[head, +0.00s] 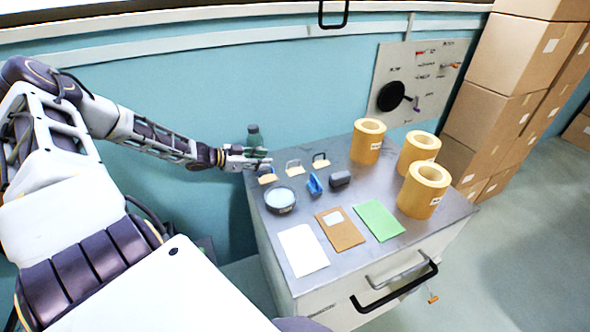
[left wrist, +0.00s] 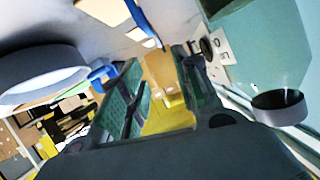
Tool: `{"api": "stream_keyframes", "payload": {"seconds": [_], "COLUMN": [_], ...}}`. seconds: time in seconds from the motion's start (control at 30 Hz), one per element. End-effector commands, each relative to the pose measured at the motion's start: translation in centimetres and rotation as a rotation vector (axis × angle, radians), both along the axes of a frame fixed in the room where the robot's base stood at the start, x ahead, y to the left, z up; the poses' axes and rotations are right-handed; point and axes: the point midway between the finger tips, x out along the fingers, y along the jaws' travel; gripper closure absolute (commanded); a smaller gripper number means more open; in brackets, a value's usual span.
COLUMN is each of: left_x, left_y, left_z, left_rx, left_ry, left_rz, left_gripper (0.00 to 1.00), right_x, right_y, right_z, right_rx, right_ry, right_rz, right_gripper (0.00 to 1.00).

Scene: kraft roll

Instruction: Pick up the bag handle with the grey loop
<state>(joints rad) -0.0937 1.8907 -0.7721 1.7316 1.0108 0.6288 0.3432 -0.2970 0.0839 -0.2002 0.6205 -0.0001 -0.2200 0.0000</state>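The bag handle with the grey loop (head: 294,169) stands in the back row on the grey cabinet top, its loop above a tan patch. It is between the handle with a blue loop (head: 267,176) and the one with a black loop (head: 320,161). My left gripper (head: 268,157) is at the cabinet's back left corner, above the blue-loop handle and left of the grey one. Its fingers (left wrist: 160,100) are apart in the left wrist view, with yellow-tan shapes showing through the gap. I cannot see anything held. My right gripper is out of view.
A round tin (head: 280,200), a blue item (head: 314,184) and a dark block (head: 340,179) lie in front of the handles. Several kraft rolls (head: 368,142) stand at the right.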

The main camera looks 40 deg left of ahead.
Motion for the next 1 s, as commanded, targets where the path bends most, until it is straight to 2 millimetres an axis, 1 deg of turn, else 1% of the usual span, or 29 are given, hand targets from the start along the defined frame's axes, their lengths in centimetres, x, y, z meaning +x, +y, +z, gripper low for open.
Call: {"api": "stream_keyframes", "payload": {"seconds": [0.17,0.7,1.0], "left_x": [0.5,3.2,4.4], "left_y": [-0.3,-1.5,-2.0], "left_z": [-0.3,-1.6,-2.1], "left_rx": [-0.002,-0.002,0.0], "left_ry": [0.0,0.001,0.0], "left_rz": [-0.002,-0.002,-0.001], "left_gripper": [0.68,0.68,0.68], "right_x": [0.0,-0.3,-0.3], "right_y": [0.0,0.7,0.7], "right_z": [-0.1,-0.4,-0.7], "right_rx": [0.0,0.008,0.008], "right_ry": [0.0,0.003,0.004], "right_rz": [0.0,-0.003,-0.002], "right_gripper": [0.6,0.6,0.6]}}
